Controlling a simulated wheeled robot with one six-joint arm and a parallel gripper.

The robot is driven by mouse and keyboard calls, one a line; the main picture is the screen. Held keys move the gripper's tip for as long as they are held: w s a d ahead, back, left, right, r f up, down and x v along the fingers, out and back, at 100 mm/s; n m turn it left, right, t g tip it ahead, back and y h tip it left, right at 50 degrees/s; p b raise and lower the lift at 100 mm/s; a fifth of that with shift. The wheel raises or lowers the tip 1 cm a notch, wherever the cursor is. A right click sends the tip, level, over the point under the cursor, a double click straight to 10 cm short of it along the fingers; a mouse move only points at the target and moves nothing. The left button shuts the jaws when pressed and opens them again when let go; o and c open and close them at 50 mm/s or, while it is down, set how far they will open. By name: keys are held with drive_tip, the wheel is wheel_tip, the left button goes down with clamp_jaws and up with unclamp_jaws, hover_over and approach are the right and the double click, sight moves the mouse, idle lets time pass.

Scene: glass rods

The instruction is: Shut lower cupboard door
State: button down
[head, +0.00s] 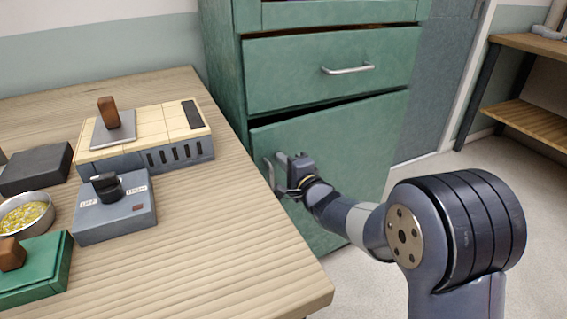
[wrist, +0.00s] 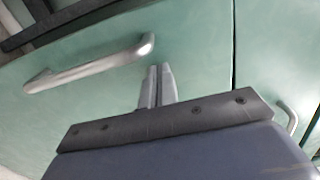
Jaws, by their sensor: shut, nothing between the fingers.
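The green lower cupboard door (head: 352,152) stands slightly ajar, with a dark gap along its top edge. It fills much of the wrist view (wrist: 195,70). Its silver bar handle (wrist: 90,64) is near the door's left edge in the head view. My gripper (head: 294,170) is at the door's left part, beside the handle. In the wrist view its two fingers (wrist: 157,86) are together and empty, pointing at the door face to the right of the handle. I cannot tell whether the fingertips touch the door.
A green drawer (head: 325,68) with a silver handle (head: 348,70) is above the door. A wooden table (head: 235,235) stands close on the left, bearing boxes, a grey device (head: 115,212) and a bowl (head: 27,214). Open floor lies to the right, before a wooden shelf (head: 530,122).

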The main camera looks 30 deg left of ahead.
sight(273, 150)
drive_tip(key=shift+w+a+r+m+t+h+b, duration=0.1)
drive_tip(key=shift+w+a+m+t+h+b, duration=0.25)
drive_tip(key=shift+a, duration=0.35)
drive_tip(key=shift+w+a+r+m+t+h+b, duration=0.15)
drive_tip(key=shift+w+a+t, duration=0.15)
drive_tip(key=shift+w+a, duration=0.35)
drive_tip(key=shift+w+a+r+m+t+h+b, duration=0.1)
drive_tip(key=shift+w+a+m+t+b, duration=0.2)
drive_tip(key=shift+a, duration=0.45)
drive_tip(key=shift+a, duration=0.1)
